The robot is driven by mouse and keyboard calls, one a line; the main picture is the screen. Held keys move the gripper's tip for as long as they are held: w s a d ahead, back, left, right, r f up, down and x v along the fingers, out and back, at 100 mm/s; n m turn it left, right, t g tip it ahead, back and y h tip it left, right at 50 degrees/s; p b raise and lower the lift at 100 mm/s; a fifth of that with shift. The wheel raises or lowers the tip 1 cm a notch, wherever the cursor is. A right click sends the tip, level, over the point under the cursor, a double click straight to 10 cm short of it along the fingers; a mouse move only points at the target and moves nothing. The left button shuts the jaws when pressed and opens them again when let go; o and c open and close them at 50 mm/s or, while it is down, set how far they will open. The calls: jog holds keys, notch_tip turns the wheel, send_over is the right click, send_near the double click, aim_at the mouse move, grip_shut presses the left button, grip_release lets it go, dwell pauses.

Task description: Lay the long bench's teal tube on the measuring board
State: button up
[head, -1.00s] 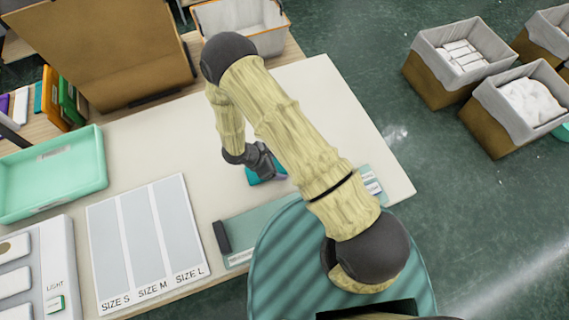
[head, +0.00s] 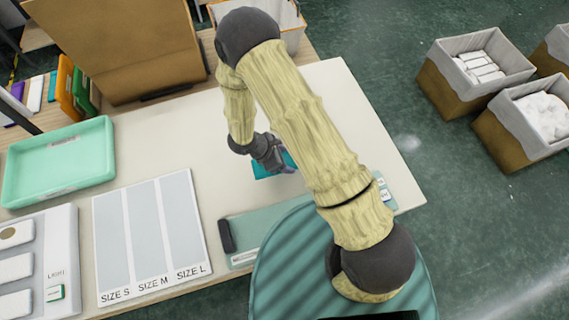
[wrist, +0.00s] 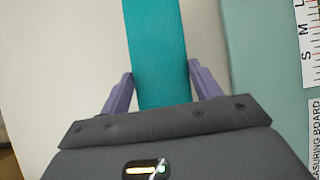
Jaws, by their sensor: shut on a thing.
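The teal tube (wrist: 157,50) is a ribbed knitted band. In the wrist view it lies between the two purple fingers of my gripper (wrist: 160,80), which is shut on it. In the head view the tube (head: 268,170) shows only partly beside my gripper (head: 284,165), over the pale bench top; its height is unclear. The measuring board (head: 262,233) is a grey-green board with a dark end bar, nearer the front edge, partly hidden by my arm and body. In the wrist view the board (wrist: 262,70) runs along the right, apart from the tube, with an S-M-L scale.
The long bench (head: 330,110) has clear room around my gripper. A SIZE S/M/L panel (head: 150,240) and a mint tray (head: 60,165) lie to the left. A brown board (head: 125,50) stands at the back. Lined bins (head: 475,68) stand on the floor at right.

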jog(key=shift+r+b, duration=0.4)
jog(key=shift+r, duration=2.2)
jog(key=w+d+f+m+g, duration=0.1)
jog(key=d+m, duration=0.1)
jog(key=m, duration=0.1)
jog(key=w+d+m+g, duration=0.2)
jog(key=m, duration=0.1)
jog(key=w+d+f+m+g, duration=0.1)
jog(key=d+m+g, duration=0.1)
jog(key=d+m, duration=0.1)
jog(key=shift+w+f+y, duration=0.15)
jog(key=shift+f+y, duration=0.15)
jog(key=shift+f, duration=0.05)
jog(key=w+d+f+m+g+y, duration=0.1)
jog(key=d+m, duration=0.1)
jog(key=m, duration=0.2)
jog(key=w+d+f+m+g+y, duration=0.1)
jog(key=d+m+y, duration=0.1)
jog(key=m, duration=0.1)
jog(key=w+d+m+g+y, duration=0.1)
jog(key=w+d+m+y, duration=0.1)
jog(key=m, duration=0.2)
jog(key=shift+f+m, duration=0.3)
jog(key=shift+f, duration=0.1)
jog(key=shift+w+d+m+y, duration=0.1)
jog(key=shift+w+m+y, duration=0.1)
jog(key=shift+m+y, duration=0.25)
